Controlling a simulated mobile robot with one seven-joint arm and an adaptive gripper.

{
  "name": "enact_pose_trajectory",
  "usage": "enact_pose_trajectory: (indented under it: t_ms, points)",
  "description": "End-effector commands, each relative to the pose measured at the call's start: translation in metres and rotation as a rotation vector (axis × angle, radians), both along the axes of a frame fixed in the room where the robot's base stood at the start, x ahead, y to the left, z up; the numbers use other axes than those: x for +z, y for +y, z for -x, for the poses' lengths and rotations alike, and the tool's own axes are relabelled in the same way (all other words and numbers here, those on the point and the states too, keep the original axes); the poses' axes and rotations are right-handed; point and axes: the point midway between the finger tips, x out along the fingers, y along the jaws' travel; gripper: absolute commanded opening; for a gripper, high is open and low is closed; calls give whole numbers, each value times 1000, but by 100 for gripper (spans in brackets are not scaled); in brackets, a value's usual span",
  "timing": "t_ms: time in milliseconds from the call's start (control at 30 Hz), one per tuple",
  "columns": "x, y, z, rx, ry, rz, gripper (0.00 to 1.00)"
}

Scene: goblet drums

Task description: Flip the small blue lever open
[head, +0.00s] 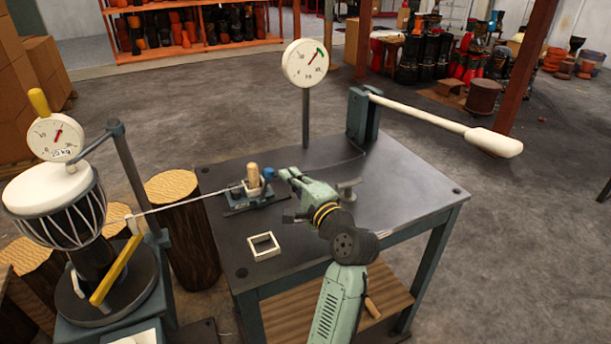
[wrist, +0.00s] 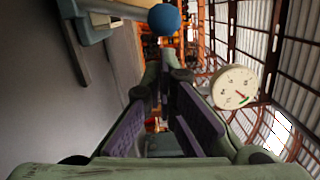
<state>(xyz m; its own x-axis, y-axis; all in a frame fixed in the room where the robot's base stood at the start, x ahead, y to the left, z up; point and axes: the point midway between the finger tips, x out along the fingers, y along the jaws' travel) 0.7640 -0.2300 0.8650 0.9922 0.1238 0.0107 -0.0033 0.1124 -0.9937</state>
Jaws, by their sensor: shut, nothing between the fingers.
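The small blue lever's round knob (head: 268,173) sits at the right side of a small clamp device (head: 247,192) on the dark table. In the wrist view the blue knob (wrist: 165,18) is beyond my fingertips, toward the top of the picture. My gripper (head: 286,176) is just to the right of the knob, with a small gap seeming to lie between them. It is shut and empty; its fingers (wrist: 166,72) also show in the wrist view. The lever's arm below the knob is mostly hidden in the head view.
A square white frame (head: 264,247) lies on the table (head: 400,205). A dial gauge (head: 305,63) stands on a post behind, and a long white-handled lever (head: 440,120) reaches right. A thin rod runs left from the device to the drum (head: 58,205). The table's right half is mostly clear.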

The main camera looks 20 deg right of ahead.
Motion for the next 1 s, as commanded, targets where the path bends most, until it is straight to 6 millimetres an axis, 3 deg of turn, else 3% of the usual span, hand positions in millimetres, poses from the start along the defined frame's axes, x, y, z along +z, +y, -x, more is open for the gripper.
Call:
enact_pose_trajectory:
  t_ms: [1000]
  points:
    - [7,11,0,1,-3,90,0]
